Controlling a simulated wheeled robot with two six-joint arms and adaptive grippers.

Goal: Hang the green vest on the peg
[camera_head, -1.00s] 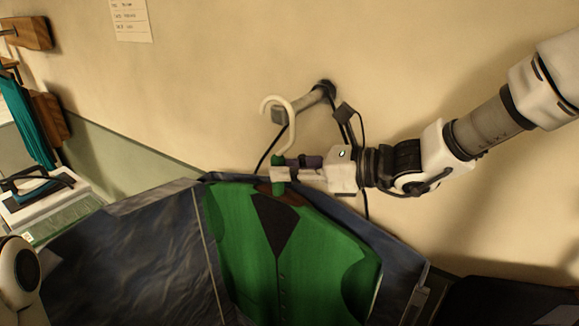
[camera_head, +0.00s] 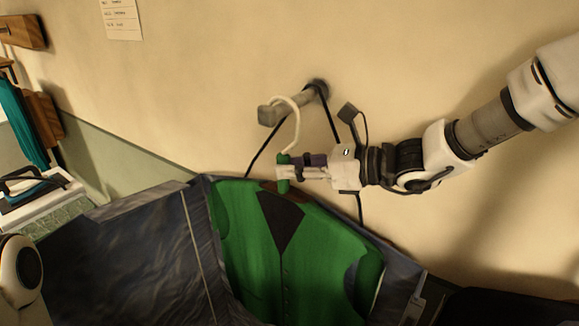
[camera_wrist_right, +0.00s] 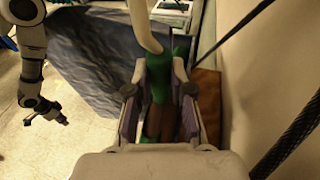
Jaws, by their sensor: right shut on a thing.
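The green vest (camera_head: 250,235) hangs from a hanger with a cream hook (camera_head: 297,130) and a green neck. My right gripper (camera_head: 285,173) is shut on the hanger's neck, which also shows between the fingers in the right wrist view (camera_wrist_right: 159,80). The grey peg (camera_head: 268,115) sticks out of the wall. The hook's curve overlaps the peg in the head view; I cannot tell whether it rests on it. My left gripper (camera_wrist_right: 47,108) shows small in the right wrist view, well away from the vest; its jaws are unclear.
A dark blue garment (camera_head: 130,250) lies behind and on both sides of the vest. Black cords (camera_head: 264,146) run down from near the peg's base. Wooden blocks (camera_head: 22,32) and a teal garment (camera_head: 22,120) are at the left. The wall above the peg is clear.

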